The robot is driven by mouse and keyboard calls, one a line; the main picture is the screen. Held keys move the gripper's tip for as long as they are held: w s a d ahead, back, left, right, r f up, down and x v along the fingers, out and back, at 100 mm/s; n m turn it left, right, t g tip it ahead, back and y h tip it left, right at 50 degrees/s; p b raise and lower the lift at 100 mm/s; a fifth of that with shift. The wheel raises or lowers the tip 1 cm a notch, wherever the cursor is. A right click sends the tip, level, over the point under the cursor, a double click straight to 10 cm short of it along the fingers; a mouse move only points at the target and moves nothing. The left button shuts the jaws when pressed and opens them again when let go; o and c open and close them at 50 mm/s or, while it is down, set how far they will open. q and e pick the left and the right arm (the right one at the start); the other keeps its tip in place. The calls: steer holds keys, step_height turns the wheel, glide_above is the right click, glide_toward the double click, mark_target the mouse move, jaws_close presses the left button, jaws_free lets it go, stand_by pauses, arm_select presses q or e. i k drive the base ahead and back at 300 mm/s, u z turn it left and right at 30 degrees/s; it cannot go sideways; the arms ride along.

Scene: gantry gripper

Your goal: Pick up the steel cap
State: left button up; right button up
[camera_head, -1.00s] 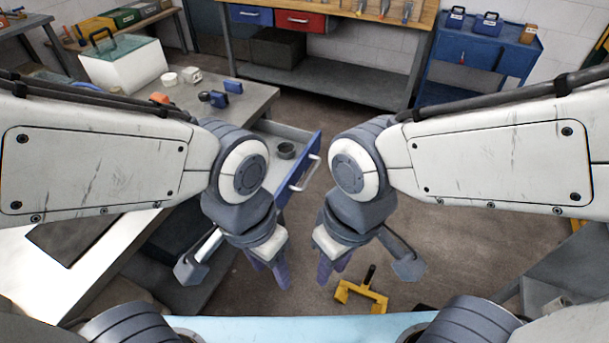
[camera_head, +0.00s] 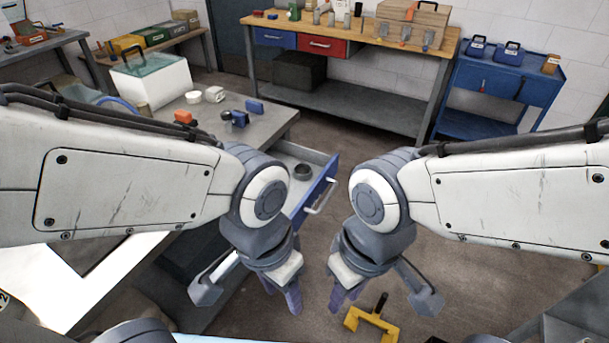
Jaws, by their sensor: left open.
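My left gripper (camera_head: 283,296) points down in front of the drawer, nearer to me, and is open and empty. My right gripper (camera_head: 344,297) hangs to its right over the floor, with nothing seen in it; its fingers are too small and overlapped to judge the gap. Both grippers are apart from the round piece.
The grey workbench (camera_head: 270,123) carries a white roll (camera_head: 193,97), a white block (camera_head: 215,94), blue pieces (camera_head: 255,106) and an orange piece (camera_head: 183,117). A yellow bracket-like object (camera_head: 372,327) is on the floor. A wooden bench (camera_head: 375,50) and blue cart (camera_head: 505,85) stand behind.

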mark_target(303, 171)
steer(key=k, duration=0.6)
steer(key=u, duration=0.3)
steer(key=i, duration=1.65)
